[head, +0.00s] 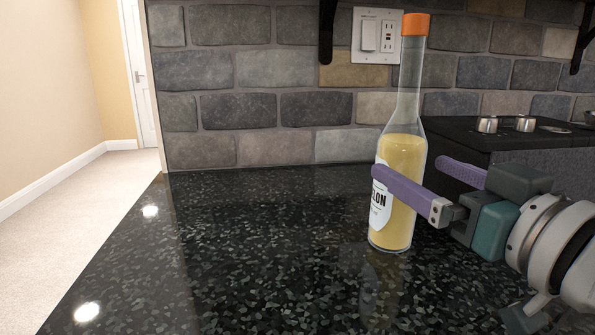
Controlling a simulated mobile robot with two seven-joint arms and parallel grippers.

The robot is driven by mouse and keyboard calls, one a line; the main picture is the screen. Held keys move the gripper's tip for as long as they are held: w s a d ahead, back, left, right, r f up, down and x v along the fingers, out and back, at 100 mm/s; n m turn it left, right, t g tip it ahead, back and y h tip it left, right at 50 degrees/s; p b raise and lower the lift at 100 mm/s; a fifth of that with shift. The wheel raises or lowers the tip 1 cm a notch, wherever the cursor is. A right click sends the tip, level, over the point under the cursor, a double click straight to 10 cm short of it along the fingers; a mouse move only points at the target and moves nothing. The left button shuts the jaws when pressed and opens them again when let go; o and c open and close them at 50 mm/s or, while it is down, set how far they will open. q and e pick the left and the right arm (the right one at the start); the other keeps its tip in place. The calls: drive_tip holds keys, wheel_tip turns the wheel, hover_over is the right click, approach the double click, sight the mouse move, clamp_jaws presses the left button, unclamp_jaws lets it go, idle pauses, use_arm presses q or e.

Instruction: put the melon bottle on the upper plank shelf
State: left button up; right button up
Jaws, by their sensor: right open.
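The melon bottle (400,150) stands upright on the dark speckled counter. It is clear glass with yellow liquid, an orange cap and a white label, partly hidden by a finger. My right gripper (407,167) comes in from the right at about the height of the liquid and is open. One purple finger crosses in front of the bottle; the other shows just right of it, farther back. I cannot tell whether either finger touches the glass. My left gripper is not in view. The upper plank shelf is not in view; only dark brackets show at the top edge.
The counter (250,250) is clear left of the bottle. A stone wall (262,69) with a white outlet plate (376,35) stands behind. A black cooktop with metal knobs (487,124) is at the right. A dark bracket (327,30) hangs above, left of the bottle.

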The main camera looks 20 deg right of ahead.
sight(416, 169)
drive_tip(key=w, duration=0.5)
drive_tip(key=shift+d+f, duration=0.2)
drive_tip(key=shift+d, duration=0.15)
clamp_jaws()
idle(0.4)
drive_tip(key=shift+r, duration=0.1)
